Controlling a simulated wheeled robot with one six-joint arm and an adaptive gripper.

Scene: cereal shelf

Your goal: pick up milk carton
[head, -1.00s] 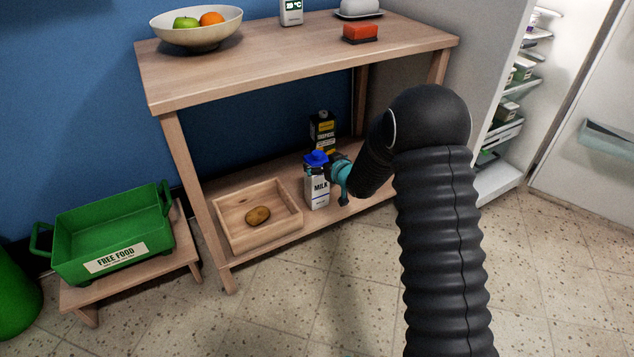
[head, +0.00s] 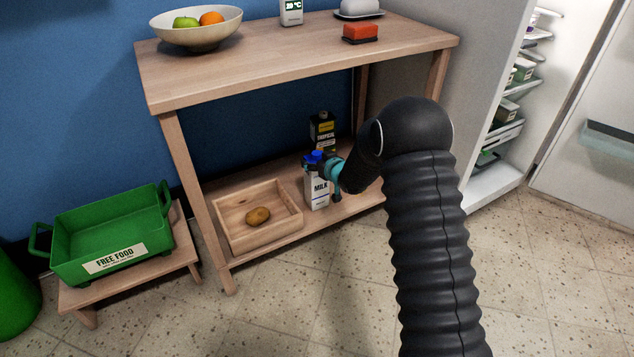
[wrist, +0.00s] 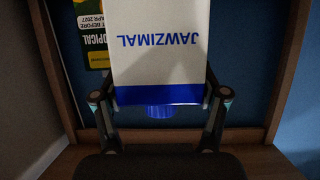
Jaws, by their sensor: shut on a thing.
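The milk carton (head: 317,193) is white with blue trim and a blue cap. It stands upright on the lower shelf, right of the wooden tray. My gripper (head: 319,168) is at its upper part and shut on it. In the wrist view the carton (wrist: 160,45) appears upside down, with blue lettering and a blue band, between the two fingers of my gripper (wrist: 160,100). The fingertips are partly hidden along the carton's sides.
A black and yellow carton (head: 322,130) stands just behind the milk. The wooden tray (head: 231,241) holds a potato (head: 257,215). The tabletop (head: 270,55) is above the lower shelf, and a table leg (head: 196,200) stands at left. A green crate (head: 75,250) sits on a low stool.

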